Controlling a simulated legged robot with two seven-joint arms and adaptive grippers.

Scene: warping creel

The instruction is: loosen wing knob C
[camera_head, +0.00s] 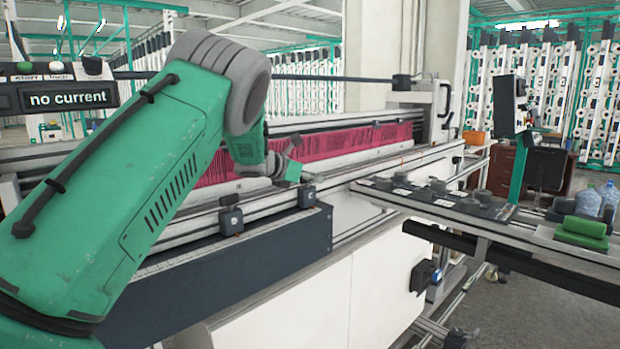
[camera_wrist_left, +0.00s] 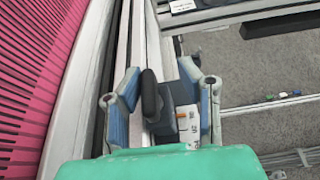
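In the left wrist view a dark wing knob (camera_wrist_left: 151,96) stands upright on a grey block beside a rail. A small white label (camera_wrist_left: 188,127) is on the block; I cannot read a letter C there. The blue-padded fingers of my left gripper (camera_wrist_left: 163,98) are spread on either side of the knob, with gaps visible. In the head view my left gripper (camera_head: 288,172) is small and partly hidden by its own wrist, over the machine's front rail. Two dark clamp blocks sit on that rail, one (camera_head: 307,196) just below the gripper and another (camera_head: 231,219) further left. My right gripper is not seen.
A long pink slotted strip (camera_head: 345,150) runs behind the rail. A side table (camera_head: 450,206) with several dark knob-like parts and a green block (camera_head: 583,232) stand to the right. A white upright (camera_head: 441,108) closes the rail's far end.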

